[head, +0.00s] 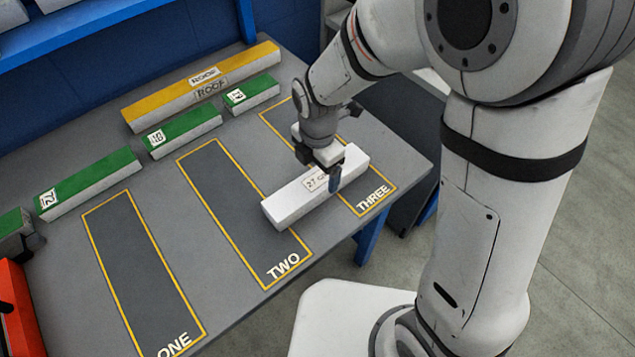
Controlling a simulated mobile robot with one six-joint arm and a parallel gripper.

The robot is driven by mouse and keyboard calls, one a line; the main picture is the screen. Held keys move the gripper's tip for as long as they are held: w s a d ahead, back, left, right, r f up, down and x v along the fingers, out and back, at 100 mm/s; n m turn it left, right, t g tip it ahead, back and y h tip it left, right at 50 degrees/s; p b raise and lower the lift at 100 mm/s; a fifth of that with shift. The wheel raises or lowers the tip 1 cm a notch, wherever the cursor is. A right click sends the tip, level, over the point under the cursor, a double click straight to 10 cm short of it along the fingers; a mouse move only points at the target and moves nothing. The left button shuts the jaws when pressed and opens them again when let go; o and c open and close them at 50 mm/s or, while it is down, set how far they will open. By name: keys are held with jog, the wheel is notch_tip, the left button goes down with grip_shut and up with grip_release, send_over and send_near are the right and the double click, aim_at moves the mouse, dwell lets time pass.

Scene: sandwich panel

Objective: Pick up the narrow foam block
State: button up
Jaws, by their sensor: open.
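A white block with a small printed label (290,205), which looks like the foam block, lies slantwise on the grey table between the outlined areas marked TWO (265,235) and THREE (372,200), overlapping both outlines. The label is partly hidden and too small to read fully. My gripper (321,172) points down over the right part of the block with its jaws open. One dark finger shows in front of the block's near side. The other finger is on its far side, its tip hidden. I cannot tell whether the fingers touch the block.
Several green-topped blocks (88,185) stand in a row behind the outlines. The outlined area marked ONE (142,270) is empty. A red object (14,305) stands at the left edge. A blue shelf (90,25) is at the back.

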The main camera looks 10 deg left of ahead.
aim_at(318, 179)
notch_tip(318, 179, down, 5)
jog(key=shift+r, duration=0.1)
jog(key=shift+c, duration=0.6)
jog(key=c, duration=1)
jog(key=shift+o, duration=0.2)
